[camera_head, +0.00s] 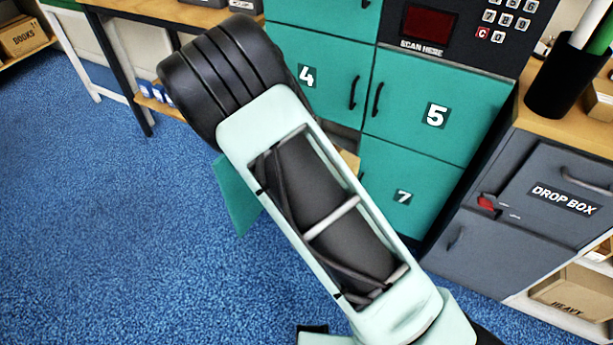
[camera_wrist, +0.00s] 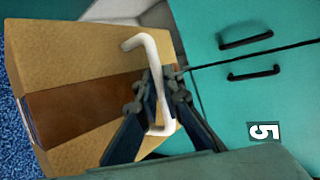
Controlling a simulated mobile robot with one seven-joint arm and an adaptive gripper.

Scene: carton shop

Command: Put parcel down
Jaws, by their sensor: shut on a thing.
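The parcel (camera_wrist: 75,60) is a tan cardboard box with a brown tape band and a white handle (camera_wrist: 152,60). It fills the left of the wrist view. My gripper (camera_wrist: 160,88) is shut on the white handle. In the head view my arm hides the gripper and most of the parcel; only a small tan piece (camera_head: 350,160) shows beside the arm, near the locker opening. The teal lockers (camera_head: 330,70) have doors marked 4, 5 and 7. An open teal door (camera_head: 235,195) stands out left of my arm. I cannot tell how far the parcel is inside.
Door 5 (camera_head: 435,115) is closed, right of my arm. A grey drop box cabinet (camera_head: 500,235) stands at the right, with a black cup (camera_head: 555,88) on its counter. A table (camera_head: 150,10) is at the back left. The blue carpet (camera_head: 110,230) at left is clear.

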